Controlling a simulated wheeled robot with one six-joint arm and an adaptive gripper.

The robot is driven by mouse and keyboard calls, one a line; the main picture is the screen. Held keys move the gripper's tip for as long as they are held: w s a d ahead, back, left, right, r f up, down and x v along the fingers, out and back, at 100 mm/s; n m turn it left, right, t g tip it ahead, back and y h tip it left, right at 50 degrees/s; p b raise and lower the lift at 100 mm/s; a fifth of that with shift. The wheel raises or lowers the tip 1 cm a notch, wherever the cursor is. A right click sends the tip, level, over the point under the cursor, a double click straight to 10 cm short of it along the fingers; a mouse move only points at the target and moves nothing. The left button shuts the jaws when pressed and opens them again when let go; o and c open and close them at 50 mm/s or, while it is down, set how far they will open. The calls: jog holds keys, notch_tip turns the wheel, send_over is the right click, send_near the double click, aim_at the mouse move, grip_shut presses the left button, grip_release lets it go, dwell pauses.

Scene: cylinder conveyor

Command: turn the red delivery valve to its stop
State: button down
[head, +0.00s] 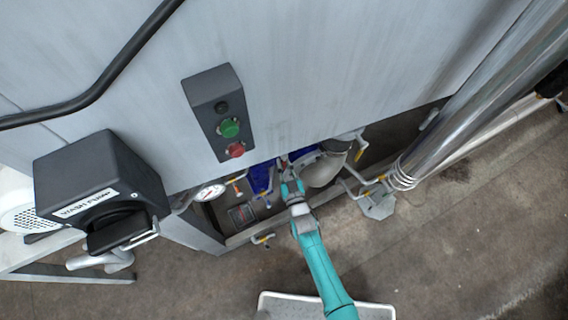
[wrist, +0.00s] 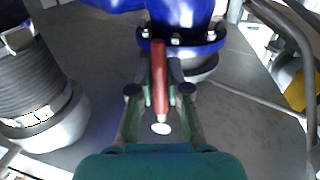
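The red delivery valve shows in the wrist view as a long red lever (wrist: 159,75) in front of a blue pipe body with a bolted flange (wrist: 182,42). My gripper (wrist: 160,70) has one finger on each side of the lever, close against it, and looks shut on it. The lever's free end points down toward my palm. In the head view my gripper (head: 289,178) is at the low opening under the grey housing, among blue parts (head: 262,179). The lever is too small to make out there.
A grey button box with a green button (head: 228,128) and a red button (head: 235,150) is above the opening. A black wash pump switch box (head: 97,183) is at left, a gauge (head: 209,192) beside the opening.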

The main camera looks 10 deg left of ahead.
jog(key=shift+a, duration=0.1)
dwell(0.3)
jog(key=s+a+r+m+g, duration=0.2)
jog(key=s+a+r+m, duration=0.1)
jog(key=m, duration=0.8)
jog(key=shift+s+a+r+m+g+y, duration=0.25)
jog(key=shift+a+r+y, duration=0.2)
jog(key=shift+a, duration=0.55)
jog(key=shift+r+m, duration=0.25)
jog(key=shift+m, duration=0.1)
jog(key=shift+a+r+m+g, duration=0.1)
jog(key=shift+r+m+g, duration=0.1)
jog(key=shift+m+g, duration=0.1)
jog(key=shift+s+a+r+m+g+y, duration=0.15)
jog(key=shift+r+m+y, duration=0.1)
jog(key=shift+r+m, duration=0.4)
jog(key=shift+w+r+m+g+y, duration=0.1)
jog(key=shift+r+m+y, duration=0.1)
jog(key=shift+r+m, duration=0.45)
jog(key=shift+f+m, duration=0.15)
jog(key=shift+m, duration=0.15)
